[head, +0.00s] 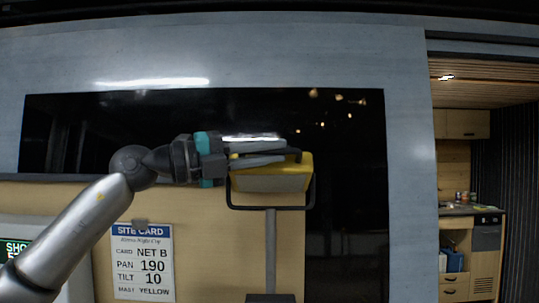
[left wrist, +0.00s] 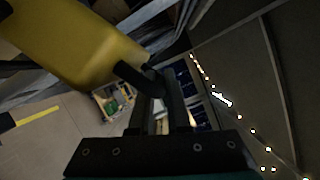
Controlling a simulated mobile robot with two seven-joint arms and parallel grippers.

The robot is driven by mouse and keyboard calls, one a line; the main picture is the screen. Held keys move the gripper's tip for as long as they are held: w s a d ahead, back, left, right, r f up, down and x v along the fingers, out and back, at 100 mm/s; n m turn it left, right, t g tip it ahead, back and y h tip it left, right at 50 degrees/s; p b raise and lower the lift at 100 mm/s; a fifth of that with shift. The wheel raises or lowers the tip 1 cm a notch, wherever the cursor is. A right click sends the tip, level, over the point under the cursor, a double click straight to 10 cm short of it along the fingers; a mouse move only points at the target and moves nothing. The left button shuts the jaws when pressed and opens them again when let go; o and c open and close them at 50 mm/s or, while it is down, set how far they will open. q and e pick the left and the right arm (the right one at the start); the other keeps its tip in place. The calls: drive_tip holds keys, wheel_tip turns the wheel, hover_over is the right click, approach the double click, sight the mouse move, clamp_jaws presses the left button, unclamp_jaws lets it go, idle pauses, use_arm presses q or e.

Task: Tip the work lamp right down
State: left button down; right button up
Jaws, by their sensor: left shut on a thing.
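The yellow work lamp (head: 272,181) sits on a grey post (head: 270,245) in a black U-shaped bracket (head: 313,190). My left gripper (head: 290,154) reaches in from the left at the lamp's top edge. It is shut on the lamp's black handle (left wrist: 132,73), which shows between the fingers in the left wrist view beside the yellow lamp body (left wrist: 75,42). The fingers hide part of the lamp's top in the head view. The lamp's exact tilt is hard to tell. My right gripper is not in view.
A site card (head: 143,262) hangs on the wooden panel (head: 205,222) left of the post; it reads TILT 10. A dark window (head: 345,125) lies behind the lamp. A kitchen counter (head: 475,211) is far right. The wrist view shows string lights (left wrist: 222,98) and a crate (left wrist: 113,100) below.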

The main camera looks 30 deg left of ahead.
use_arm(q)
drive_tip(key=shift+f, duration=0.15)
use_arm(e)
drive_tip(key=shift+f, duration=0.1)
use_arm(q)
drive_tip(key=c, duration=1.2)
unclamp_jaws()
drive_tip(key=shift+o, duration=0.2)
drive_tip(key=shift+s+a+f+b, duration=0.15)
drive_tip(key=shift+s+a+b, duration=0.25)
drive_tip(key=shift+b, duration=0.1)
drive_tip(key=b+v, duration=0.9)
drive_tip(key=v, duration=0.5)
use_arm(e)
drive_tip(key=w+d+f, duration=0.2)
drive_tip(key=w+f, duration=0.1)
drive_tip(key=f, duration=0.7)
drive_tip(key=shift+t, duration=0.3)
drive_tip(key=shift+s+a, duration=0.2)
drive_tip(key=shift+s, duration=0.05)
